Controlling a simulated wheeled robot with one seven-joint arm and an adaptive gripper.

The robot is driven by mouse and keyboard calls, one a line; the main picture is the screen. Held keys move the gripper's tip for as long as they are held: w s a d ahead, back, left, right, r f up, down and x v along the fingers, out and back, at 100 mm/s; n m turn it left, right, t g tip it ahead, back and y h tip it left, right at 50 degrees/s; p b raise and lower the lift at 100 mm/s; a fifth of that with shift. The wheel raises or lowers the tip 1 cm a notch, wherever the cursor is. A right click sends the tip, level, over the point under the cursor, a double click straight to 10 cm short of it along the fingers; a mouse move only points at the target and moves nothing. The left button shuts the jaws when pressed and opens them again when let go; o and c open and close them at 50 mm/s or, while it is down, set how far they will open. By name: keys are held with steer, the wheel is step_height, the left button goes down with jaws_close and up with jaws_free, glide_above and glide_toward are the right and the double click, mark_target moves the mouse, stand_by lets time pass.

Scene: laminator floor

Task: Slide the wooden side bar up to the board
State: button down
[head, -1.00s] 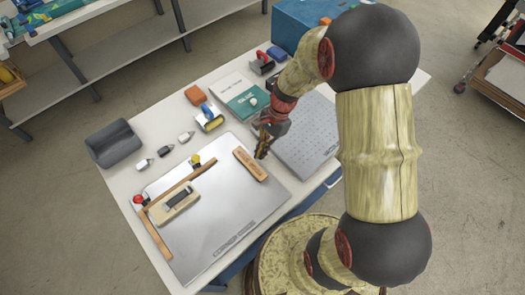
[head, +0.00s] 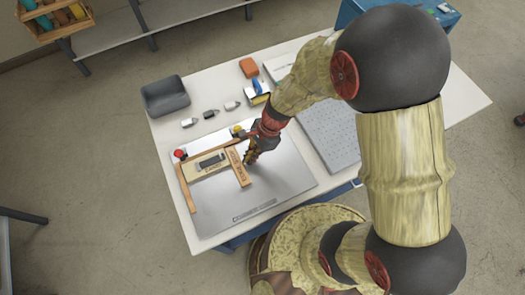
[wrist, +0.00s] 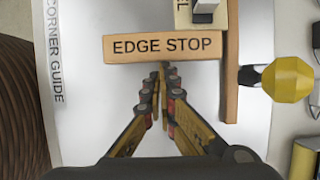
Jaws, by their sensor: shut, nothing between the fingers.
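The wooden side bar (head: 242,176), marked EDGE STOP, lies flat on the metal plate (head: 285,175) along the right side of the cream board (head: 215,171). In the wrist view the bar (wrist: 165,47) runs across just under the board (wrist: 183,15), with its right end close to a wooden guide strip (wrist: 231,75). The bar is touching or nearly touching the board; I cannot tell which. My gripper (head: 248,161) is shut and empty, low over the plate on the bar's outer side. In the wrist view its fingertips (wrist: 163,70) are right at the bar's long edge.
Wooden guide strips (head: 187,192) border the board at the left and back. A red knob (head: 180,154) and a yellow knob (wrist: 288,80) stand by them. Small bottles, a grey tray (head: 165,96) and an orange block (head: 248,67) sit behind. The plate's right part is clear.

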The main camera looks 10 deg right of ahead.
steer(key=shift+s+a, duration=0.1)
steer(key=shift+a, duration=0.2)
steer(key=shift+d+r+p, duration=0.15)
steer(key=shift+r+p, duration=0.6)
steer(key=p+v, duration=0.7)
steer(key=v, duration=0.1)
steer(key=shift+d+r, duration=0.2)
steer(key=shift+d, duration=0.05)
